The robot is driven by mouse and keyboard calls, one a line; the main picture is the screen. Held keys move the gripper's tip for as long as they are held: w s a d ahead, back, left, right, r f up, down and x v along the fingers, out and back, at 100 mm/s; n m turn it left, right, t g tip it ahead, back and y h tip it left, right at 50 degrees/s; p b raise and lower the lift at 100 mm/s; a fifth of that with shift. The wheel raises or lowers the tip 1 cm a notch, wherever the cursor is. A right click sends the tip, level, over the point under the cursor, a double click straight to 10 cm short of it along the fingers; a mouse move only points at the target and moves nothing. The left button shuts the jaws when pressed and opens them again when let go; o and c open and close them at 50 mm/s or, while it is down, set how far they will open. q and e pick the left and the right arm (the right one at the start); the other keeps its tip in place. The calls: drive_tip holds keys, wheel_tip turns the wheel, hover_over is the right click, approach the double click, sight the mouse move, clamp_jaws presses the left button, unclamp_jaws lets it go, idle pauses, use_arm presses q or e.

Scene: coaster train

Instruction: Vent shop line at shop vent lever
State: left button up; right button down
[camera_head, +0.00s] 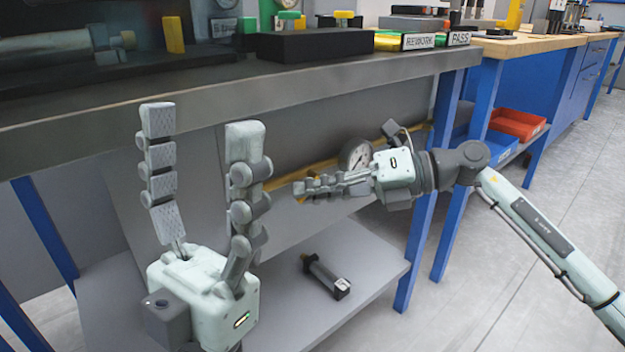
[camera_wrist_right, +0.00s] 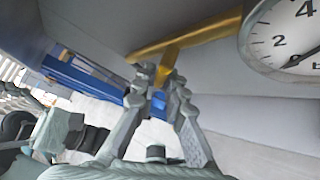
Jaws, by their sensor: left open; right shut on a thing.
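A yellow pipe (camera_head: 280,180) runs along the grey panel under the bench. A round pressure gauge (camera_head: 356,154) is on it, and also fills the upper right of the right wrist view (camera_wrist_right: 288,38). A short yellow lever (camera_wrist_right: 165,68) hangs from the pipe in the right wrist view. My right gripper (camera_head: 303,188) reaches in from the right below the pipe. Its fingertips (camera_wrist_right: 160,80) are shut on the lever; they hide its lower end. My left gripper (camera_head: 202,130) is open and empty, fingers pointing up, in front of the bench edge.
The bench top above holds a dark block (camera_head: 312,45), a REWORK tray (camera_head: 403,42) and a PASS tray (camera_head: 458,39). A dark cylinder (camera_head: 326,276) lies on the lower shelf (camera_head: 372,258). A red bin (camera_head: 517,124) sits at the right. The floor at right is clear.

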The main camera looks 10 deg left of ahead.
idle(0.5)
drive_tip(key=c, duration=1.6)
unclamp_jaws()
drive_tip(key=v, duration=1.2)
drive_tip(key=shift+r, duration=0.25)
